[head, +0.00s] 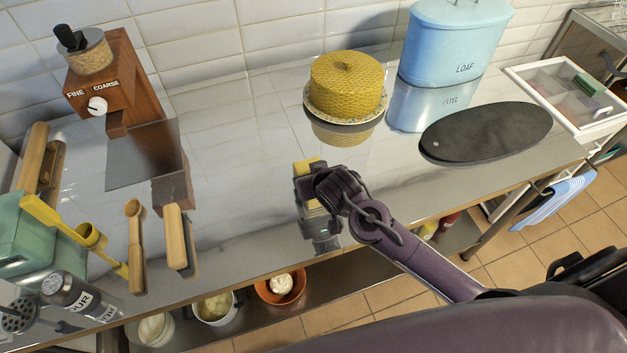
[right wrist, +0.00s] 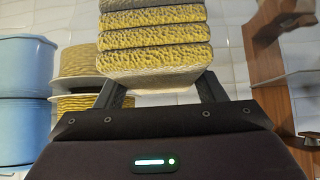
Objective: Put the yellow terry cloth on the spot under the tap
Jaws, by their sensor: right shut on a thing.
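The yellow terry cloth (right wrist: 155,38) is folded into several thick layers. My right gripper (head: 312,185) is shut on it; in the right wrist view the two fingers (right wrist: 163,88) sit on either side of its near end. In the head view only a small yellow part of the cloth (head: 308,164) shows, as the gripper covers the rest. The gripper is over the middle of the steel counter (head: 235,150); whether the cloth touches the counter I cannot tell. No tap and no spot under one are in view. My left gripper is not in view.
A round yellow textured thing (head: 347,84) on a plate, a blue LOAF bin (head: 455,45) and a dark oval board (head: 487,132) stand behind and right. A wooden grinder (head: 105,80) and several utensils, including a wooden-handled scraper (head: 178,238), are left. The counter between is clear.

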